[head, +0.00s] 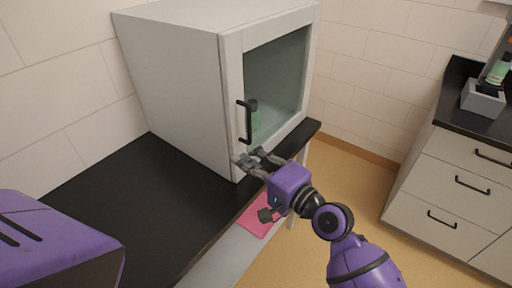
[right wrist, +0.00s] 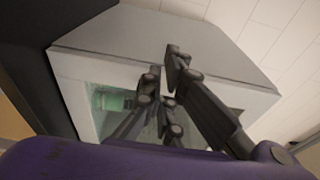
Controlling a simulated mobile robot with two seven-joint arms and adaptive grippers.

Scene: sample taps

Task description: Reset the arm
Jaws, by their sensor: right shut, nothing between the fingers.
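My right arm, purple and black, comes in from the lower right in the head view. Its gripper (head: 246,160) is shut and empty, in front of the lower front edge of a white cabinet, below the black door handle (head: 247,121). Whether the fingers touch the cabinet, I cannot tell. In the right wrist view the gripper (right wrist: 168,76) shows dark against the cabinet (right wrist: 205,52). The left gripper is not in view.
The white cabinet (head: 180,75) stands on a black counter (head: 120,190); its glass door (head: 280,80) looks shut, with something green inside. A pink item (head: 258,218) lies below the counter's edge. Drawers (head: 460,165) with a grey box (head: 482,100) on top stand at right, across open floor.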

